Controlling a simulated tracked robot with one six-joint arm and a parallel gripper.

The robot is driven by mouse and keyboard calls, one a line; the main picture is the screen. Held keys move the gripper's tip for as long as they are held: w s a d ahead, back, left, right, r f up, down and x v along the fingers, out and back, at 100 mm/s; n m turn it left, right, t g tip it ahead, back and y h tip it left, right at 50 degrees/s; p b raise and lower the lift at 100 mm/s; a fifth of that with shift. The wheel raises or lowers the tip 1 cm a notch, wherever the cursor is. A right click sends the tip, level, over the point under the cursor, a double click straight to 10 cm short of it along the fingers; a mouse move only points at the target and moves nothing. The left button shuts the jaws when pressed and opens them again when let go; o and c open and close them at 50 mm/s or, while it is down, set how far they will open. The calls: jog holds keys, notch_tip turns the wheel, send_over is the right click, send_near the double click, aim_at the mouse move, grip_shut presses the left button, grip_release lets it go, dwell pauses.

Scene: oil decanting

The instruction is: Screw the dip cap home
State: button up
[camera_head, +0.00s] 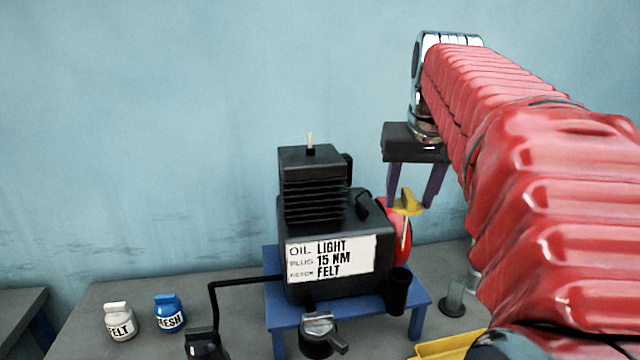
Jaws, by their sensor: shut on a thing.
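My gripper (410,201) reaches down from the upper right, with its purple fingers around the yellow dip cap (408,203). It is shut on the cap. A thin pale stick hangs below the cap, slightly tilted. The cap is at the right side of the black machine (315,210), in front of a red rounded part (393,228). I cannot tell whether the stick's lower end is inside an opening. A black tube-like cup (398,291) stands at the machine's lower right, below the stick. The machine's label reads oil light, plug 15 Nm, filter felt.
The machine sits on a blue stand (345,314) on a grey bench (245,335). A white FELT bottle (119,322), a blue FRESH bottle (169,313) and black vessels (318,344) stand around it. A small grey post (453,299) and a yellow item (445,347) are at right.

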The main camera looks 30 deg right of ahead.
aim_at(412, 209)
jog(key=shift+s+d, duration=0.15)
jog(key=shift+s, duration=0.1)
jog(key=shift+f, duration=2)
notch_tip(412, 209, down, 9)
dwell(0.6)
jog(key=shift+f, duration=1.15)
dwell(0.8)
jog(key=o, duration=1.3)
jog(key=shift+c, duration=0.2)
jog(key=shift+r, duration=0.15)
